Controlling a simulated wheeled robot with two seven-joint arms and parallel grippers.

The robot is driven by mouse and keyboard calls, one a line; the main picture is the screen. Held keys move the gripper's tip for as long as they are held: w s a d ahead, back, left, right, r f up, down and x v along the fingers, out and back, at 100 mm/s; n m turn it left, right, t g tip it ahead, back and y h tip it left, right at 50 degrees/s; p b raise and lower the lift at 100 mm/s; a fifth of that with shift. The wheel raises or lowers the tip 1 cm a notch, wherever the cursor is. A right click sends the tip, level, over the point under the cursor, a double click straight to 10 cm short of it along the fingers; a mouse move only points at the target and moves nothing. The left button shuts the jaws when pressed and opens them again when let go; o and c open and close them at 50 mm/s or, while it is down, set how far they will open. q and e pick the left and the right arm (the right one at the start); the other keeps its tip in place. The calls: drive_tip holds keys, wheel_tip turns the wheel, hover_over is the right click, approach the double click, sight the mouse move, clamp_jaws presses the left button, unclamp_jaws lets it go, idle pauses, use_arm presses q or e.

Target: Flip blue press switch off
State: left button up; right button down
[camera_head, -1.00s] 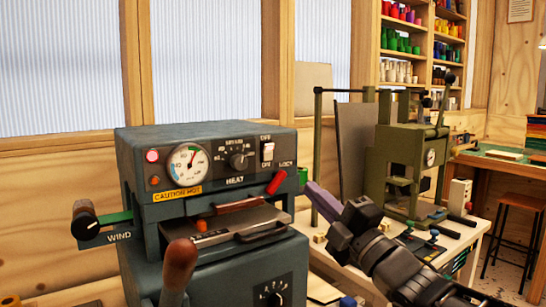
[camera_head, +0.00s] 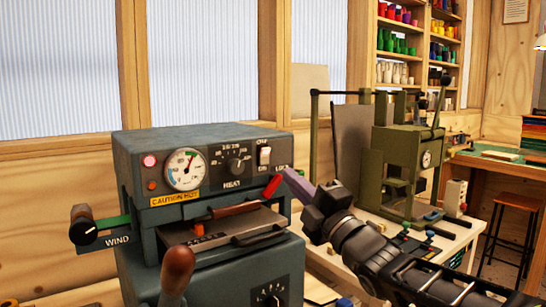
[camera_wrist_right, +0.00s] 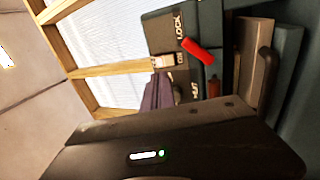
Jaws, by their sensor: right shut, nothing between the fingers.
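The blue press (camera_head: 215,138) is a blue-grey machine with a dial gauge, a heat knob and a lit red lamp on its front panel. Its white rocker switch (camera_head: 264,156) is at the panel's upper right; which way it is tipped is too small to tell. My right gripper (camera_head: 289,174), with purple fingers, is shut and empty, just right of the panel and a little below the switch. In the right wrist view the fingers (camera_wrist_right: 158,92) point towards the switch (camera_wrist_right: 163,62), with a small gap visible. My left gripper is out of view.
A red lock lever (camera_head: 271,187) sticks out below the switch, close to my fingers. A brown-knobbed handle (camera_head: 178,268) stands in front of the press. A green press (camera_head: 395,165) stands on a workbench behind my right arm.

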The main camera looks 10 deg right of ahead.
sight(266, 152)
drive_tip(key=p+x, duration=0.1)
drive_tip(key=x, duration=0.7)
drive_tip(key=shift+p, duration=0.4)
